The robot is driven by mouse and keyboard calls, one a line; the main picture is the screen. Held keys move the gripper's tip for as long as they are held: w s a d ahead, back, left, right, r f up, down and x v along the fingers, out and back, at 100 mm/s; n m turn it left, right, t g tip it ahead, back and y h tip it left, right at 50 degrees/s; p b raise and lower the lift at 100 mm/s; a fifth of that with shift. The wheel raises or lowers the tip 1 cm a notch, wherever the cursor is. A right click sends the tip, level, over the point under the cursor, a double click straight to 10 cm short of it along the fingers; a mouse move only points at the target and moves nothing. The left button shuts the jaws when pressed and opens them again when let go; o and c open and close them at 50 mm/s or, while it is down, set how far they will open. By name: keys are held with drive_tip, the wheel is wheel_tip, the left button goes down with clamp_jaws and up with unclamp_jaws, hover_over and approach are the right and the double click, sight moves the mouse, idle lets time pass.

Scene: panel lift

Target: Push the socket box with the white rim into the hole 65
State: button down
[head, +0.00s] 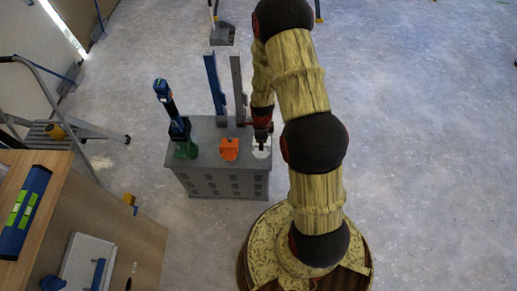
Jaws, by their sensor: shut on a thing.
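The white-rimmed piece, which looks like the socket box (262,151), is at the right front corner of a grey cabinet's top. My gripper (262,138) reaches down onto it from above and is shut on it. The fingers are small and dark here, and the gripper covers part of the box. I cannot tell whether the box still touches the cabinet top. No hole marked 65 can be made out in this view.
The grey cabinet (222,186) also bears an orange box (229,149), a green holder (186,150) with a dark tool, and upright blue (214,84) and grey bars. A wooden bench with a blue level (24,212) and a ladder (62,132) stand left. Floor at right is clear.

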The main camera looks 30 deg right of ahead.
drive_tip(key=shift+w+f, duration=0.6)
drive_tip(key=shift+f, duration=0.15)
drive_tip(key=shift+w+a+f+b, duration=0.15)
drive_tip(key=shift+f+b, duration=0.3)
drive_tip(key=shift+f, duration=0.45)
drive_tip(key=shift+w+d+f+b, duration=0.1)
drive_tip(key=shift+w+f+b, duration=0.25)
drive_tip(key=shift+f, duration=0.5)
drive_tip(key=shift+s, duration=0.1)
drive_tip(key=shift+f, duration=0.15)
drive_tip(key=c, duration=2)
unclamp_jaws()
